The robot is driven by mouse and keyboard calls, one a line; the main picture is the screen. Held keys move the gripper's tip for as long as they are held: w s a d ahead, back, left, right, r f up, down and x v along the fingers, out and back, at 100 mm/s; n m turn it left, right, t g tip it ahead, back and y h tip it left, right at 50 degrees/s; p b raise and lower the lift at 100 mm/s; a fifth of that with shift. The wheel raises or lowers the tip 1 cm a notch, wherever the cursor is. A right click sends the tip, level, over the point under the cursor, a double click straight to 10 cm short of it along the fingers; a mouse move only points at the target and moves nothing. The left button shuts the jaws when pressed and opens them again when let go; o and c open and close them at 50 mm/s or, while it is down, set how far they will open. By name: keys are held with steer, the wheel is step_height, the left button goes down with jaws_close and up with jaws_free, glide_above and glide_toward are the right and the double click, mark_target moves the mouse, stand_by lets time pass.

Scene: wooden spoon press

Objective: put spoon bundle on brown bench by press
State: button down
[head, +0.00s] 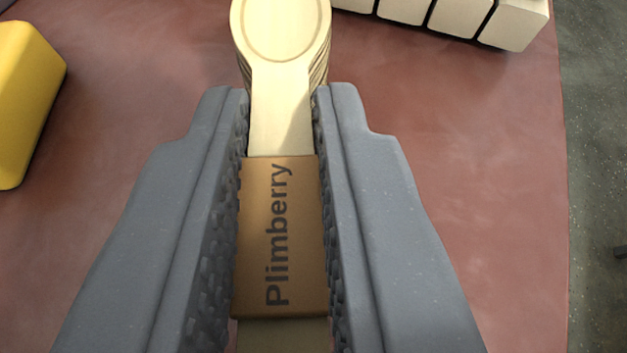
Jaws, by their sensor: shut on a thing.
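The spoon bundle (281,105) is a stack of pale wooden spoons with a brown paper band (278,235) marked "Plimberry". Its round bowl end points to the top of the head view and is cut off by the edge. My gripper (283,105) has its two grey ridged fingers on either side of the bundle, shut on it around the band and handle. The lower end of the handles is cut off by the bottom edge. A reddish-brown surface (480,190) lies below the bundle; I cannot tell whether it is the brown bench. No press is recognisable in view.
A yellow block-like thing (25,100) stands at the left edge. Several cream blocks (455,15) sit in a row at the top right. The surface ends at the right, with a grey speckled floor (600,180) beyond. The surface right of my gripper is clear.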

steer(key=shift+f, duration=0.85)
steer(key=shift+r, duration=0.1)
steer(key=c, duration=1.4)
jaws_free()
steer(key=shift+r, duration=0.1)
steer(key=p+v, duration=0.2)
steer(key=v, duration=0.8)
steer(key=shift+s+d+r, duration=0.1)
steer(key=shift+s+r, duration=0.1)
steer(key=shift+s, duration=0.1)
steer(key=shift+s+r+p, duration=0.1)
steer(key=shift+s+p, duration=0.2)
steer(key=shift+s, duration=0.35)
